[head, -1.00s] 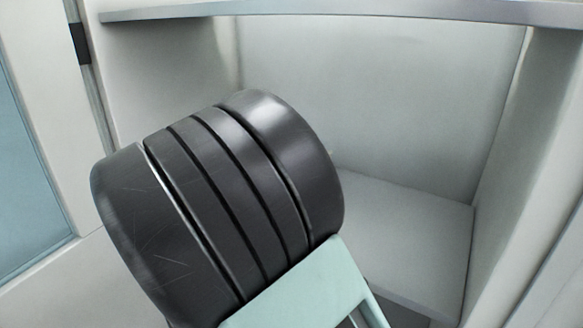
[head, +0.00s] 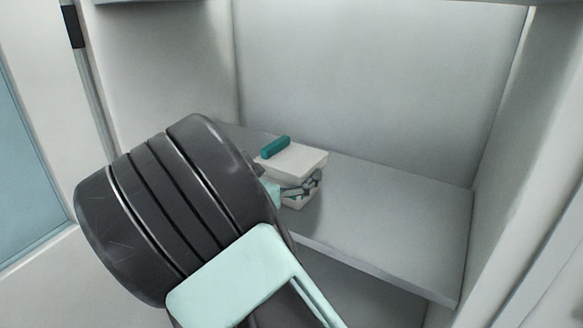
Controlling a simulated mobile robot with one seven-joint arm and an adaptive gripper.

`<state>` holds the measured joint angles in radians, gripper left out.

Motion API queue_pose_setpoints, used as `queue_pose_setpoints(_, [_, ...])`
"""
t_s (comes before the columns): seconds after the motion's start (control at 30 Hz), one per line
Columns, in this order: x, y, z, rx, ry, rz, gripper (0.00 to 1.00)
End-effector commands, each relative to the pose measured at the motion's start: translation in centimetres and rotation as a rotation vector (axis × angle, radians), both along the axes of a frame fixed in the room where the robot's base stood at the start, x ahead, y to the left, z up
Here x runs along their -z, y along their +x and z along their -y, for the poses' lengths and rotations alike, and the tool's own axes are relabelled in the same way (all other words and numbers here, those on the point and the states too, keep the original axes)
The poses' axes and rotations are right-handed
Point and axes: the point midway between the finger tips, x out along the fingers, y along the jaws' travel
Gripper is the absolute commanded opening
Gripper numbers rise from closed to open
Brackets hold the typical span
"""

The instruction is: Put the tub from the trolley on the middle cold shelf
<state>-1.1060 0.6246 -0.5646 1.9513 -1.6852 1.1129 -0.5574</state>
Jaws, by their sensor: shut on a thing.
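The tub (head: 303,164) is a small pale box with a teal handle on its lid and teal and dark marks on its side. It looks upright, over the left part of the cold shelf (head: 405,218). I cannot tell whether its base touches the shelf. My gripper (head: 277,187) is shut on the tub from the left. My dark wrist and mint-green link hide most of the fingers and the tub's left side.
Pale walls close the bay at the left, back and right. The shelf is bare to the right of the tub. An upper shelf edge (head: 380,3) crosses the top, and an open gap lies below the front edge. A blue glass panel (head: 25,170) stands at far left.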

Motion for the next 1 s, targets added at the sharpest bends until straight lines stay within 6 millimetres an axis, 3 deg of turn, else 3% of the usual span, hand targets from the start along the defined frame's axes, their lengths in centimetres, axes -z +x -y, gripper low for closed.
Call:
queue_pose_setpoints(0.03, [0.0,0.0,0.1,0.001,-0.002,0.003,0.47])
queue_pose_setpoints(0.07, [0.2,0.0,0.0,0.000,-0.001,-0.001,0.96])
queue_pose_setpoints(0.1, [0.2,0.0,0.0,0.000,-0.001,-0.001,1.00])
queue_pose_setpoints(0.53, [-0.2,-0.5,-0.4,-0.002,0.001,-0.002,1.00])
queue_pose_setpoints(1.0, [-0.2,-8.2,-5.5,-0.003,0.000,-0.002,1.00])
